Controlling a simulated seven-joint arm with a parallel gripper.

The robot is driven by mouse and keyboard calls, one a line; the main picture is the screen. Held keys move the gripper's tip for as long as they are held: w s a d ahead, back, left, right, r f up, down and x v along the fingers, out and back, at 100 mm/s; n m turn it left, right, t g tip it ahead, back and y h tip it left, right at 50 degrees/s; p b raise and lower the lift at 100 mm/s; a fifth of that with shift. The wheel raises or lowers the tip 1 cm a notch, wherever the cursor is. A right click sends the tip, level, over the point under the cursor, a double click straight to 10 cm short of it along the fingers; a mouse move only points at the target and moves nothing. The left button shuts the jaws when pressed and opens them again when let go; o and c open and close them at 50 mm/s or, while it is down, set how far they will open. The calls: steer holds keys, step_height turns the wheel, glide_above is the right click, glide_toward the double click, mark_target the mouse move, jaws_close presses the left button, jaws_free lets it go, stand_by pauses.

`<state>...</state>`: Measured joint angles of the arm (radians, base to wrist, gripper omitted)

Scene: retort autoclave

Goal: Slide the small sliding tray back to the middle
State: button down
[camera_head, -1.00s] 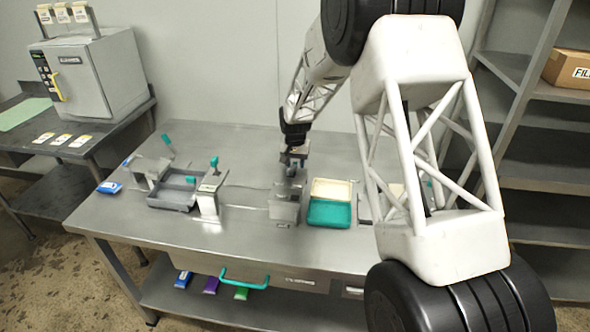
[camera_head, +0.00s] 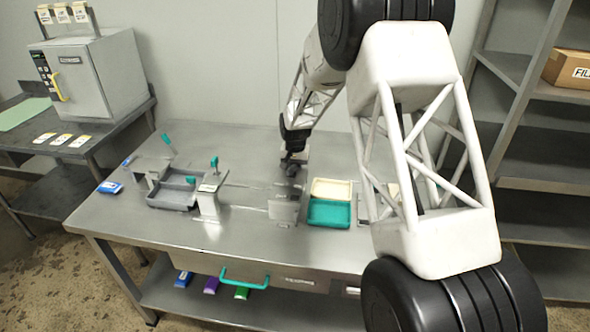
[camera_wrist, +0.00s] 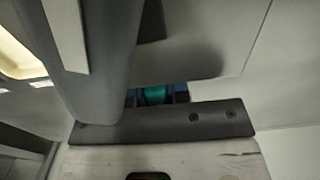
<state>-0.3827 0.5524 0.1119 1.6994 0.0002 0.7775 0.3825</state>
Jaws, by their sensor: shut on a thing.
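A grey upright box-like piece (camera_head: 283,210) stands at the right end of the rails on the steel table, and I take it for the small sliding tray, though its body is hard to make out. My gripper (camera_head: 292,170) is just behind it in the head view, low over the table. In the wrist view, the gripper (camera_wrist: 153,97) is shut on a small teal part (camera_wrist: 153,95), mostly hidden by the dark finger bar. Whether this part belongs to the tray cannot be told. A large grey surface fills much of the wrist view.
Rails (camera_head: 245,187) run left to a grey post (camera_head: 208,205). A grey compartment tray (camera_head: 172,197) stands further left. A cream tray (camera_head: 332,188) and a teal tray (camera_head: 329,213) lie close on the right. The table behind is mostly clear.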

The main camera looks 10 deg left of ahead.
steer(key=a, duration=1.2)
steer(key=shift+a, duration=0.25)
steer(key=c, duration=1.1)
jaws_free()
steer(key=shift+r, duration=3.9)
